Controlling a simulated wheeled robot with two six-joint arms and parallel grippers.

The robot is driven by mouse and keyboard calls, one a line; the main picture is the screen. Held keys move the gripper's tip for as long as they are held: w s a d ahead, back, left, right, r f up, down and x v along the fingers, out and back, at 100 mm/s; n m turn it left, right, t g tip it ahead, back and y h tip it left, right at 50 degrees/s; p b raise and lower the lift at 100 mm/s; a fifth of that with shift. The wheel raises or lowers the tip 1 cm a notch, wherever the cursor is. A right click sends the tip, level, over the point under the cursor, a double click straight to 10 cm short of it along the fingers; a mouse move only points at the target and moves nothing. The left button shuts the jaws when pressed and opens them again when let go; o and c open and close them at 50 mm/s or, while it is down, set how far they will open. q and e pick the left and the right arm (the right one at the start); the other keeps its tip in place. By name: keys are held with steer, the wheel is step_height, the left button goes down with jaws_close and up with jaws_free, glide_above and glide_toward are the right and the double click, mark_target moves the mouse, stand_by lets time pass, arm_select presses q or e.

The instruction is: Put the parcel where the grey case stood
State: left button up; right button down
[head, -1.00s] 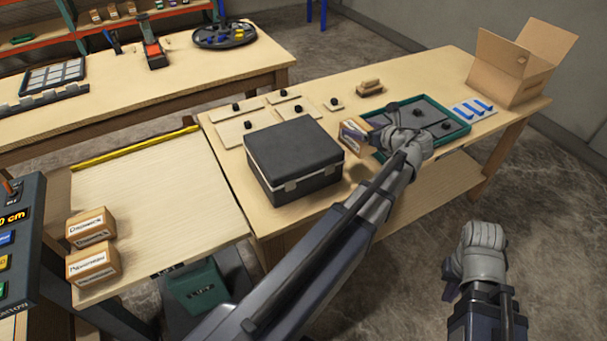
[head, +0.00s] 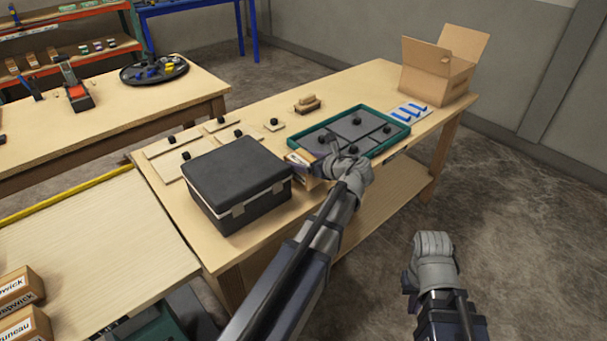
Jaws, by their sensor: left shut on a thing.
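The dark grey case (head: 235,182) stands shut on the workbench, near its front left edge. My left gripper (head: 322,170) is just right of the case, over the bench near the front corner of the green-rimmed tray (head: 398,142). It is shut on a small parcel (head: 299,162) with a pale label, which is partly hidden by the hand. I cannot tell whether the parcel touches the bench. My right gripper (head: 433,245) hangs in front of the bench, over the floor, with nothing visible in it. Its fingers are not clear enough to tell open from shut.
Thin wooden boards with black knobs (head: 165,150) lie behind the case. A wooden block (head: 307,104), a card with blue pieces (head: 410,112) and an open cardboard box (head: 437,75) are on the bench. Labelled boxes (head: 18,290) sit on the lower left surface.

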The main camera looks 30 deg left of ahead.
arm_select(q)
steer(key=shift+f+b, duration=1.75)
steer(key=shift+f, duration=0.1)
steer(key=shift+f, duration=0.15)
steer(key=o, duration=1.4)
steer(key=shift+d+r, duration=0.1)
steer(key=shift+r, duration=0.25)
steer(key=p+v, duration=0.4)
steer(key=v, duration=0.6)
steer(key=s+d+f+n+g+h, duration=0.1)
steer(key=s+d+f+n+h, duration=0.2)
steer(key=s+d+n, duration=0.3)
steer(key=s+d+f+n+g+h, duration=0.2)
steer(key=s+d+f+n+h, duration=0.2)
steer(key=s+d+f+n, duration=0.1)
steer(key=s+d+f+n+g+h, duration=0.2)
steer(key=s+d+f+n+h, duration=0.2)
steer(key=s+d+n, duration=0.3)
steer(key=shift+s+d+f+n+p, duration=0.15)
steer(key=shift+s+d+f+p, duration=0.05)
steer(key=shift+s+d, duration=0.25)
steer(key=shift+s+d+f+n+p, duration=0.15)
steer(key=shift+s+d+f, duration=0.1)
steer(key=shift+s+d, duration=0.2)
